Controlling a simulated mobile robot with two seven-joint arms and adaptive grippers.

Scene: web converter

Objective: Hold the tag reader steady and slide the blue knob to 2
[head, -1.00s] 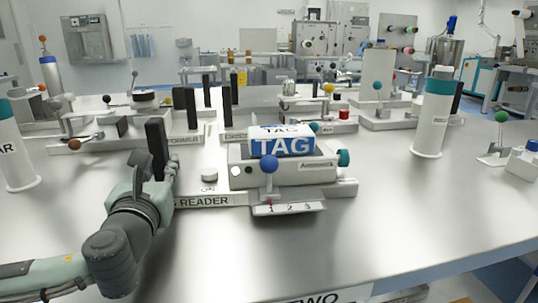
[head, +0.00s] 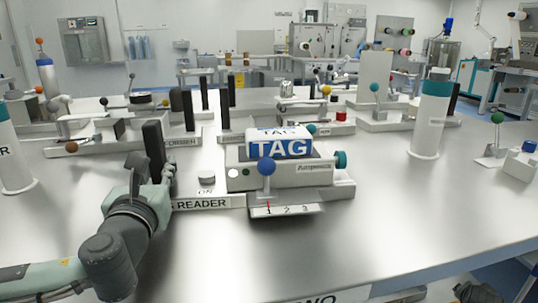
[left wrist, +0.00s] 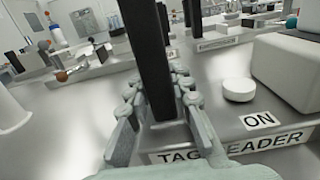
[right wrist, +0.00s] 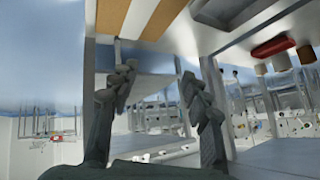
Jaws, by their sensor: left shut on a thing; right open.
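The tag reader (head: 310,178) is a white unit on a plate in the middle of the table, with a blue and white TAG block (head: 280,148) on top. Its blue knob (head: 267,167) stands on a stem at the front; the red pointer is at 1 on the scale marked 1, 2, 3 (head: 287,210). My left gripper (head: 165,175) is shut around the black upright post (head: 153,145) left of the unit; the left wrist view shows the post (left wrist: 150,60) between the fingers. My right gripper (right wrist: 158,85) is open and empty in the right wrist view, below table level.
A white round button (head: 207,177) marked ON sits between the post and the unit. A white cylinder with a teal band (head: 430,125) stands to the right. Other stations with coloured knobs line the back. The table (head: 400,210) right of the reader's front is clear.

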